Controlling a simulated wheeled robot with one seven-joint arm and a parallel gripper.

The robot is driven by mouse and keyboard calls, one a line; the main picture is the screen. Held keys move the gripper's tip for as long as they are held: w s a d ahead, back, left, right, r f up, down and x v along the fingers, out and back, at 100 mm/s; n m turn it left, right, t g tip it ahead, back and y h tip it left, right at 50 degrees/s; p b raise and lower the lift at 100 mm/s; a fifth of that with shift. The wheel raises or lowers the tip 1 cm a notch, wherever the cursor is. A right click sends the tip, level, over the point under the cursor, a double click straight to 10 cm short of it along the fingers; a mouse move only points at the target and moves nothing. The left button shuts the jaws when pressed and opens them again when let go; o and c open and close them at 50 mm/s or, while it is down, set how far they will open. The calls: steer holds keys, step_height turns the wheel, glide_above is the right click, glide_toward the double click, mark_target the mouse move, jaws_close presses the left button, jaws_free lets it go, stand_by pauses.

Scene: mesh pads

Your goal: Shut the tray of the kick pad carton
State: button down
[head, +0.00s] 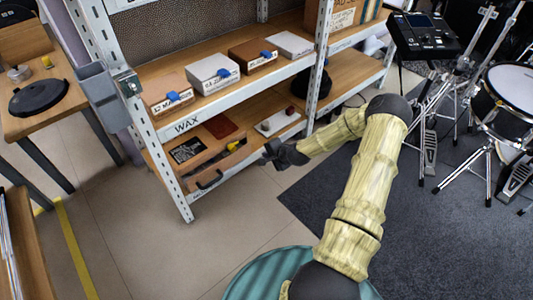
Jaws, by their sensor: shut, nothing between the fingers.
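The kick pad carton (170,140), a brown cardboard box with a dark picture label, sits on the lower shelf of the rack. Its tray (232,165) stands out from the front, over the shelf edge, with a dark handle (210,180) on its front face. A small yellow item (233,146) shows in the tray. My gripper (268,154) is dark and shut with nothing in it, just to the right of the tray. I cannot tell whether it touches the tray.
The upper shelf (225,102) holds several small boxes with blue tabs. A white box (276,123) is on the lower shelf right of the carton. A rack post (170,182) stands left of the tray. The tiled floor (190,245) in front is clear. Drums (505,100) stand at right.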

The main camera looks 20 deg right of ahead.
steer(key=c, duration=1.7)
jaws_free()
steer(key=shift+a+r, duration=0.1)
steer(key=shift+a, duration=0.1)
steer(key=shift+o, duration=1.1)
steer(key=s+a+r+n+g+p, duration=0.2)
steer(key=s+a+r+n, duration=0.1)
steer(key=a+r+n, duration=0.1)
steer(key=shift+a+r, duration=0.2)
steer(key=shift+r, duration=0.6)
steer(key=s+a+r+n+g+h+p, duration=0.1)
steer(key=s+a+r+n+p, duration=0.1)
steer(key=s+r, duration=0.5)
steer(key=s+a+r+n+g+h+p, duration=0.1)
steer(key=s+r+n, duration=0.4)
steer(key=r, duration=0.6)
steer(key=s+a+r+n+g+p, duration=0.2)
steer(key=s+a+r+n+p, duration=0.1)
steer(key=s+r, duration=0.6)
steer(key=shift+s+a+r+n+h+p, duration=0.2)
steer(key=shift+s+a+n+h+p, duration=0.25)
steer(key=shift+a, duration=0.5)
steer(key=shift+s, duration=0.15)
